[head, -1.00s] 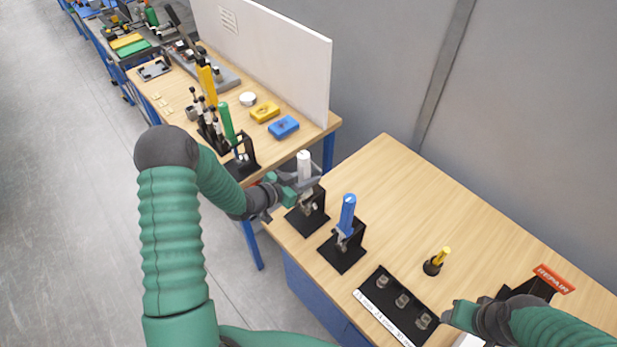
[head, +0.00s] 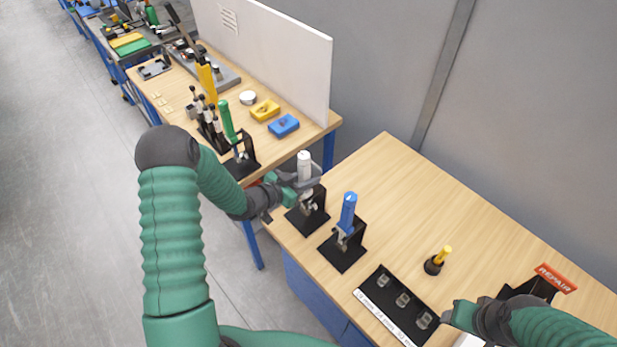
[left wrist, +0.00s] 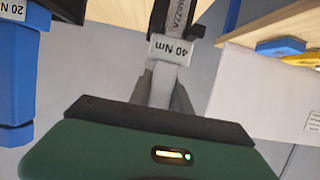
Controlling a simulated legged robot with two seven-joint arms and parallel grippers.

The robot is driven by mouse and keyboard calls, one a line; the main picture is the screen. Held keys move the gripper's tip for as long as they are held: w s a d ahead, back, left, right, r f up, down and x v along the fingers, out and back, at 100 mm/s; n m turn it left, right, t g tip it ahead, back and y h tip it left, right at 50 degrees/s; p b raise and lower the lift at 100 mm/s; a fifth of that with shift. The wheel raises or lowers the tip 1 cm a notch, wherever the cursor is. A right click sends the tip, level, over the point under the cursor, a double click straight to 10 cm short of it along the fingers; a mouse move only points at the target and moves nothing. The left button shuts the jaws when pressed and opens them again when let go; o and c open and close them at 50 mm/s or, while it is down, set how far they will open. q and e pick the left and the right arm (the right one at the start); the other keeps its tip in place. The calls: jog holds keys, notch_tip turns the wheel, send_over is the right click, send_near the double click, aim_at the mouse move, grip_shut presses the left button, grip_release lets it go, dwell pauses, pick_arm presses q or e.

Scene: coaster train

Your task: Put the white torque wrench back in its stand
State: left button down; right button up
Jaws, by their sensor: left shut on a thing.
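The white torque wrench (head: 304,162) stands upright at the black stand (head: 308,212) near the left corner of the front table. My left gripper (head: 300,184) is shut around its white handle, level with the top of the stand. In the left wrist view, the wrench (left wrist: 168,75) shows a "40 Nm" label, with the gripper fingers (left wrist: 166,92) on both sides of the handle. The gripper hides part of the wrench, so I cannot tell how fully it sits in the stand. My right gripper (head: 452,314) is at the lower right, beside the black socket tray; its jaw gap is unclear.
The blue torque wrench (head: 347,212) stands in its own stand (head: 343,255) just right of the white one; it also shows in the left wrist view (left wrist: 18,80). A yellow-handled tool (head: 439,259), a socket tray (head: 372,293) and a red REPAIR sign (head: 555,278) lie further right.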

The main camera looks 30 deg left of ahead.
pick_arm(q)
jog(key=shift+f+b, duration=0.3)
jog(key=shift+b, duration=0.05)
jog(key=c, duration=1.1)
grip_release()
jog(key=b+v, duration=0.3)
jog(key=v, duration=1.4)
notch_tip(320, 180, down, 8)
jog(key=w+d+n+g+y+b, duration=0.1)
jog(key=d+n+g+y+b, duration=0.15)
jog(key=g+y+b, duration=0.3)
jog(key=shift+s+d+f+n+g+b, duration=0.35)
jog(key=shift+s+d+g, duration=0.45)
jog(key=shift+s+d, duration=1.1)
jog(key=shift+s+d+f+n+g+b, duration=0.3)
jog(key=shift+s+d+g, duration=0.45)
jog(key=shift+s+d, duration=1.1)
jog(key=shift+s+d+f+n+g+b, duration=0.4)
jog(key=shift+s+d+g, duration=0.4)
jog(key=shift+s+d, duration=1.05)
